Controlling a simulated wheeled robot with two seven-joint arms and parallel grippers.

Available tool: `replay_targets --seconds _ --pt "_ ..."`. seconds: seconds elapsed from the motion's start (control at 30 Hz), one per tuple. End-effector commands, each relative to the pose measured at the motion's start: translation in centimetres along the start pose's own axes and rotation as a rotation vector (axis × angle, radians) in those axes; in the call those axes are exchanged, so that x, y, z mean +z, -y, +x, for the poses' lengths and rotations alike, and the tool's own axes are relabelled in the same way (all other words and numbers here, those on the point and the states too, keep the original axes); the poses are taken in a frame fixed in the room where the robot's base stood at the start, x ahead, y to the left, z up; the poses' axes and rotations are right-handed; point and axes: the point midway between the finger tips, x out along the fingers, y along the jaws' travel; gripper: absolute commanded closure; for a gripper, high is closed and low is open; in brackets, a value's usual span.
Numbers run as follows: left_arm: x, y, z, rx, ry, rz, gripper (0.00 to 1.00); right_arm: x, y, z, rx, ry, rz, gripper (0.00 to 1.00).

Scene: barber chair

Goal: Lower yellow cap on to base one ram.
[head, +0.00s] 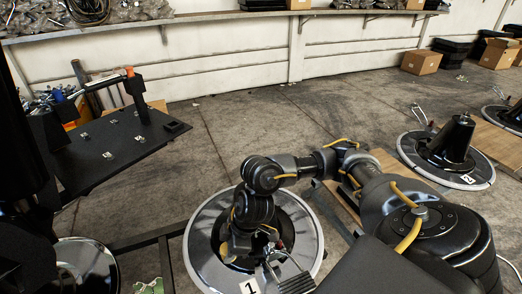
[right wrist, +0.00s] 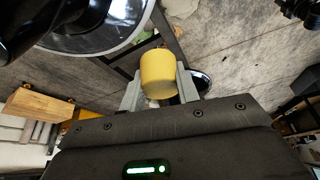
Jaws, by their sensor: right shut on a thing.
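Base one (head: 198,243) is a round disc with a light rim and a "1" label, at the bottom middle of the head view. Its ram is mostly hidden behind my right arm. My right gripper (head: 229,249) is over the disc, seen from above and partly covered by its own wrist. In the right wrist view, its two grey fingers (right wrist: 158,88) are shut on the yellow cap (right wrist: 158,70), one on each side. A disc rim (right wrist: 110,40) and a dark shape lie beyond the cap there; I cannot tell the cap's height over the ram. My left gripper is not in view.
A second base (head: 470,178) labelled 2, with a black cone-shaped ram (head: 455,137), stands at the right. A black table (head: 105,150) with small parts is at the left. A foot pedal (head: 290,275) is at base one's front.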

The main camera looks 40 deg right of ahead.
Motion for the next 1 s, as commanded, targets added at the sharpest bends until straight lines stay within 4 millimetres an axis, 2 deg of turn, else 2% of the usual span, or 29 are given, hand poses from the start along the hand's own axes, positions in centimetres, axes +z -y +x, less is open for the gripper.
replay_targets --seconds 0.07,0.17,0.27,0.33,0.5,0.6,0.7,0.8,1.0 --pt "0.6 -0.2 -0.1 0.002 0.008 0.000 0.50 0.2 -0.5 -0.1 0.005 0.001 0.011 0.90" --pt "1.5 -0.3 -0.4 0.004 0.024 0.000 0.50 0.5 -2.8 -0.6 0.022 0.001 0.048 0.90" --pt "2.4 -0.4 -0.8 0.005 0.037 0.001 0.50 0.9 -6.9 -1.3 0.046 0.001 0.106 0.90" --pt "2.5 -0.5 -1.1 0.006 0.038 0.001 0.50 1.2 -10.5 -2.2 0.066 0.001 0.155 0.90" --pt "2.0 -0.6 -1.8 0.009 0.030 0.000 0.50 2.5 -19.1 -5.3 0.113 -0.002 0.275 0.90" --pt "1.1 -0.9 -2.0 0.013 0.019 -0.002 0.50 3.5 -23.0 -7.3 0.136 -0.003 0.334 0.90" --pt "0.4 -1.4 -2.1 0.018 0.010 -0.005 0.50 4.5 -25.8 -9.0 0.154 -0.003 0.379 0.90" --pt "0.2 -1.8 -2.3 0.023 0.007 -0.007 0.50 5.3 -27.6 -10.2 0.165 -0.003 0.410 0.90" --pt "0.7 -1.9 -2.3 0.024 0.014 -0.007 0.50 5.9 -28.7 -10.9 0.172 -0.001 0.429 0.90"
